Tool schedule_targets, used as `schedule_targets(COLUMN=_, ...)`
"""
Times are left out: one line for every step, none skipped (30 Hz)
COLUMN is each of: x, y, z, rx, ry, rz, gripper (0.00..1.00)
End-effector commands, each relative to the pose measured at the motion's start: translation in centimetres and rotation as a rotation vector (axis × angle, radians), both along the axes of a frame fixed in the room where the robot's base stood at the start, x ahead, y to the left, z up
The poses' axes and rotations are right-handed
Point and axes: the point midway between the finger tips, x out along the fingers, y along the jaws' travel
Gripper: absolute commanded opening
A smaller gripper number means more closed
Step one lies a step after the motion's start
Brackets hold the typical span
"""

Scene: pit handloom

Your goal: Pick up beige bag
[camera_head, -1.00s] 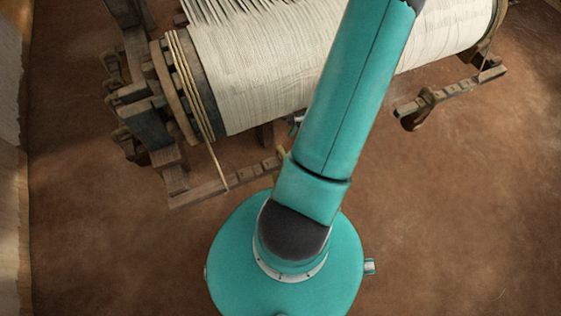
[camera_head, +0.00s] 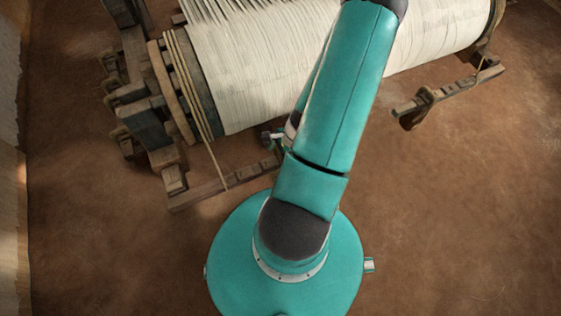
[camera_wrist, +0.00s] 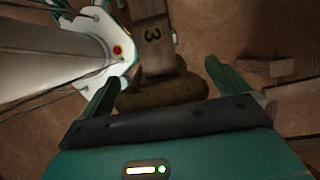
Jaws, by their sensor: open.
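In the wrist view a rounded, dull tan-brown lump (camera_wrist: 165,95) lies low between my fingers, in shade. It looks like the beige bag, but its lower part is hidden behind my gripper body. My gripper (camera_wrist: 162,72) is open, with one teal finger on each side of the lump. I cannot tell whether either finger touches it. In the head view I make out no bag, and my arm covers part of the loom's near side.
Wooden pieces (camera_wrist: 290,95) lie right in the wrist view. The loom's white warp roll (camera_head: 265,75) and a low wooden bar (camera_head: 225,185) are in the head view. Brown floor (camera_head: 460,210) is clear at right.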

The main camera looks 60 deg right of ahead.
Motion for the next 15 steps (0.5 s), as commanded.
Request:
schedule_targets(x=0.00, y=-0.01, z=0.02, rx=0.000, ry=0.000, rz=0.000, gripper=1.00)
schedule_targets(x=0.00, y=-0.01, z=0.02, rx=0.000, ry=0.000, rz=0.000, gripper=1.00)
schedule_targets(x=0.00, y=-0.01, z=0.02, rx=0.000, ry=0.000, rz=0.000, gripper=0.94)
schedule_targets(x=-0.01, y=-0.02, z=0.02, rx=0.000, ry=0.000, rz=0.000, gripper=0.88)
schedule_targets(x=-0.01, y=-0.02, z=0.02, rx=0.000, ry=0.000, rz=0.000, gripper=0.82)
schedule_targets(x=-0.01, y=-0.02, z=0.02, rx=0.000, ry=0.000, rz=0.000, gripper=0.74)
schedule_targets(x=-0.01, y=-0.02, z=0.02, rx=0.000, ry=0.000, rz=0.000, gripper=0.69)
schedule_targets(x=-0.02, y=-0.01, z=0.02, rx=0.000, ry=0.000, rz=0.000, gripper=0.63)
schedule_targets(x=-0.01, y=-0.02, z=0.03, rx=0.000, ry=0.000, rz=0.000, gripper=0.55)
schedule_targets(x=-0.02, y=-0.02, z=0.03, rx=0.000, ry=0.000, rz=0.000, gripper=0.49)
schedule_targets(x=-0.02, y=-0.02, z=0.03, rx=0.000, ry=0.000, rz=0.000, gripper=0.43)
schedule_targets(x=-0.02, y=-0.01, z=0.04, rx=0.000, ry=0.000, rz=0.000, gripper=0.35)
schedule_targets(x=-0.02, y=-0.01, z=0.04, rx=0.000, ry=0.000, rz=0.000, gripper=0.29)
schedule_targets(x=-0.02, y=-0.01, z=0.05, rx=0.000, ry=0.000, rz=0.000, gripper=0.23)
schedule_targets(x=0.01, y=-0.02, z=0.07, rx=0.001, ry=-0.001, rz=0.001, gripper=0.21)
